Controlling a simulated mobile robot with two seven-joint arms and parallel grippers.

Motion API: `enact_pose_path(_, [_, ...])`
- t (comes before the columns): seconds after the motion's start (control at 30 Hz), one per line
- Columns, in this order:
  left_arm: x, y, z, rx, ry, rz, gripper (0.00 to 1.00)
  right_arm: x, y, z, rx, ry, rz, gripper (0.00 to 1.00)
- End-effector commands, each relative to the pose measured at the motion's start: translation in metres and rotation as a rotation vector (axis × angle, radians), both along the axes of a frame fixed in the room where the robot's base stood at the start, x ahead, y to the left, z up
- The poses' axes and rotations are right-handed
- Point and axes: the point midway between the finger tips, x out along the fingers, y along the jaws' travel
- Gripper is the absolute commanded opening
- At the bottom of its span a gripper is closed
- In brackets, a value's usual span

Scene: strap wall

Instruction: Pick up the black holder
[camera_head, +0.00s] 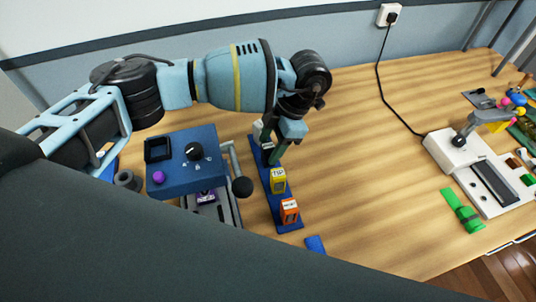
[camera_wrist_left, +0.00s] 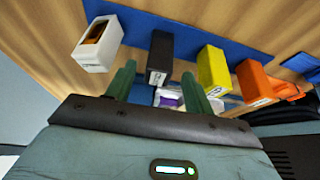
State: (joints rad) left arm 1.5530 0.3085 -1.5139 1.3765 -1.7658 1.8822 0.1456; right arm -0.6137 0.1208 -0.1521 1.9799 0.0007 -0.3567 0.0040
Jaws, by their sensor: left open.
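The black holder (camera_wrist_left: 160,52) stands on a blue strip (camera_wrist_left: 225,40) in the left wrist view, between a white holder (camera_wrist_left: 97,43) and a yellow holder (camera_wrist_left: 212,70). An orange holder (camera_wrist_left: 257,82) stands beyond the yellow one. My left gripper (camera_wrist_left: 159,74) is open, its two green fingers to either side of the black holder in that view; I cannot tell whether they touch it. In the head view my left gripper (camera_head: 273,150) points down over the far part of the blue strip (camera_head: 284,197) and hides the black holder. My right gripper is not in view.
A blue box with a knob (camera_head: 183,160) and a lever with a black ball (camera_head: 242,187) stand left of the strip. A white device (camera_head: 470,165) and a green strap piece (camera_head: 462,211) lie at right. The wooden table between is clear.

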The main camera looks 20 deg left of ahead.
Motion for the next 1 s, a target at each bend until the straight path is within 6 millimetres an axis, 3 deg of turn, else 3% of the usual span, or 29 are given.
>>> enact_pose_path(0.23, [-0.005, 0.011, -0.031, 0.001, 0.0, 0.002, 0.53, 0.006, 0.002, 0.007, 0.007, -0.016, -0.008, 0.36])
enact_pose_path(0.5, [-0.006, 0.012, -0.035, 0.001, -0.001, 0.001, 0.51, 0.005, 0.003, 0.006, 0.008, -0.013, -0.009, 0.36])
enact_pose_path(0.87, [-0.006, 0.012, -0.035, 0.001, -0.001, 0.001, 0.04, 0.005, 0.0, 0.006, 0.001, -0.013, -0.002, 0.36])
enact_pose_path(1.0, [-0.005, 0.012, -0.034, 0.001, -0.001, 0.001, 0.02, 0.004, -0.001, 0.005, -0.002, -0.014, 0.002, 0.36])
